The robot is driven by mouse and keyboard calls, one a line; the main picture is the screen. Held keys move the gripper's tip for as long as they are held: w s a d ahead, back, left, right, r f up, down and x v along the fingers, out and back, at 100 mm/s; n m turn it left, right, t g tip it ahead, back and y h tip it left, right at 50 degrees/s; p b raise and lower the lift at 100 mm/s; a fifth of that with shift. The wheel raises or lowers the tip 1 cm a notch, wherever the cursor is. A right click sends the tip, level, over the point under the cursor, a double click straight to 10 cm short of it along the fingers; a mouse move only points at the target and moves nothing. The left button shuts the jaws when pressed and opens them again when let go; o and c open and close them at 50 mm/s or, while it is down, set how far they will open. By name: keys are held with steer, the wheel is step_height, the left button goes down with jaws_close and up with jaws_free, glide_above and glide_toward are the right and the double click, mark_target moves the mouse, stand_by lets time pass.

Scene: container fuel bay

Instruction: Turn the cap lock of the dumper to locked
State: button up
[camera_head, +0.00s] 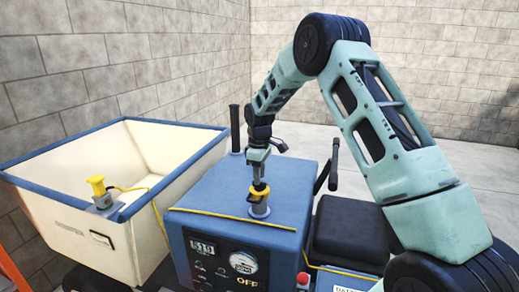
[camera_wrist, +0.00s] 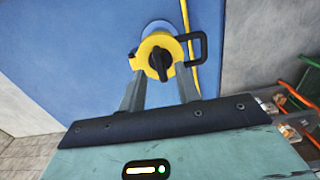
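The blue dumper body (camera_head: 225,190) stands in the middle of the head view. A yellow cap (camera_head: 259,190) sits on a round silver neck (camera_head: 260,209) on its top. In the wrist view the yellow cap (camera_wrist: 148,45) has a black lock knob (camera_wrist: 160,64) at its middle and a dark loop handle (camera_wrist: 204,48) at its right. My gripper (camera_head: 259,178) points down at the cap. In the wrist view my gripper (camera_wrist: 160,77) has its two grey fingers apart, one on each side below the knob. Whether the fingertips touch the cap cannot be told.
A cream skip (camera_head: 90,240) with a blue rim stands at the left, with a second yellow-topped piece (camera_head: 97,186) on its rim. A black seat (camera_head: 348,230) and a black lever (camera_head: 334,165) are at the right. A yellow line (camera_wrist: 187,35) runs beside the cap.

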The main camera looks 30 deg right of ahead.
step_height(320, 180, up, 15)
steer(key=b, duration=0.2)
steer(key=shift+r, duration=0.15)
stand_by(0.4)
steer(key=s+a+f, duration=0.1)
steer(key=s+a, duration=0.4)
steer(key=a, duration=0.3)
steer(key=s+a+y, duration=0.1)
steer(key=s+a, duration=0.4)
steer(key=a, duration=0.3)
steer(key=s+a+f, duration=0.1)
steer(key=s+a, duration=0.4)
steer(key=a, duration=0.2)
steer(key=s+a+f, duration=0.2)
steer(key=s, duration=0.6)
steer(key=s+a+f, duration=0.2)
steer(key=s, duration=0.6)
steer(key=s+a+f, duration=0.1)
steer(key=s+a, duration=0.1)
steer(key=s, duration=0.6)
steer(key=shift+s+f, duration=0.25)
steer(key=shift+f, duration=0.15)
